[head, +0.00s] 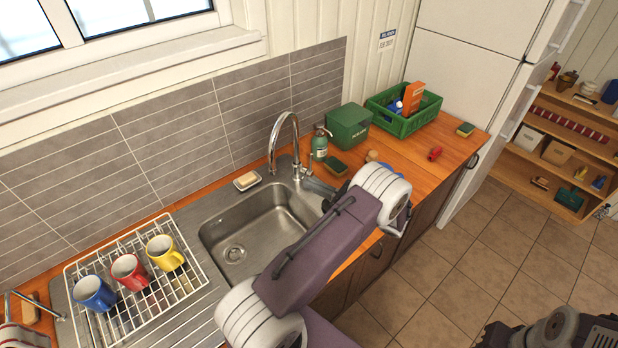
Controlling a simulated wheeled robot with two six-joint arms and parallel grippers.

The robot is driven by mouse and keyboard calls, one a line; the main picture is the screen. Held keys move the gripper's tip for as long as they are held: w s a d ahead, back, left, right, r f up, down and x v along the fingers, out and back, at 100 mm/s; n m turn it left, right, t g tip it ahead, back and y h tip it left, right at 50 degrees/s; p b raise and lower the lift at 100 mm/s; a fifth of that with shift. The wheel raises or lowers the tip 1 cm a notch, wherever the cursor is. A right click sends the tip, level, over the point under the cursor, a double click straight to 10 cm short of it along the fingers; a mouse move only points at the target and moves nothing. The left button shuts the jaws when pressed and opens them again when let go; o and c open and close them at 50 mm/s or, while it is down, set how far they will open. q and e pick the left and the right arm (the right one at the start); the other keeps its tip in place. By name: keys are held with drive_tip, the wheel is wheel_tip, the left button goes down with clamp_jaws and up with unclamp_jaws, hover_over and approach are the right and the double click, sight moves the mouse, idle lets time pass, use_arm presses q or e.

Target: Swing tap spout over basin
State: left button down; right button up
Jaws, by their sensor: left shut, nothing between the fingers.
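The chrome tap (296,150) stands behind the steel basin (262,225). Its tall curved spout arches to the left, and its outlet hangs near the basin's back edge; I cannot tell exactly what lies below it. My left gripper (312,187) is shut and empty, close to the right of the tap's foot. I cannot tell whether it touches the tap. My left arm covers the basin's right front part. Dark parts of my right arm show at the bottom right corner, where the right gripper's fingers cannot be made out.
A soap dish (247,180) lies left of the tap. A green bottle (320,143), a sponge (335,166), a green box (349,126) and a green crate (427,120) stand to the right. A wire rack (190,284) holds blue, red and yellow mugs.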

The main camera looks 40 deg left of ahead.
use_arm(q)
drive_tip(key=p, duration=0.5)
approach(270, 168)
drive_tip(key=a, duration=0.6)
drive_tip(key=shift+w, duration=0.25)
drive_tip(key=shift+s, duration=0.1)
drive_tip(key=shift+s+a+b, duration=0.1)
drive_tip(key=shift+a+b, duration=0.15)
drive_tip(key=shift+b, duration=0.2)
drive_tip(key=shift+s+a+b, duration=0.25)
drive_tip(key=shift+a+b, duration=0.05)
drive_tip(key=shift+a, duration=0.3)
drive_tip(key=shift+s+a+b, duration=0.25)
drive_tip(key=shift+a, duration=0.4)
drive_tip(key=shift+d, duration=0.1)
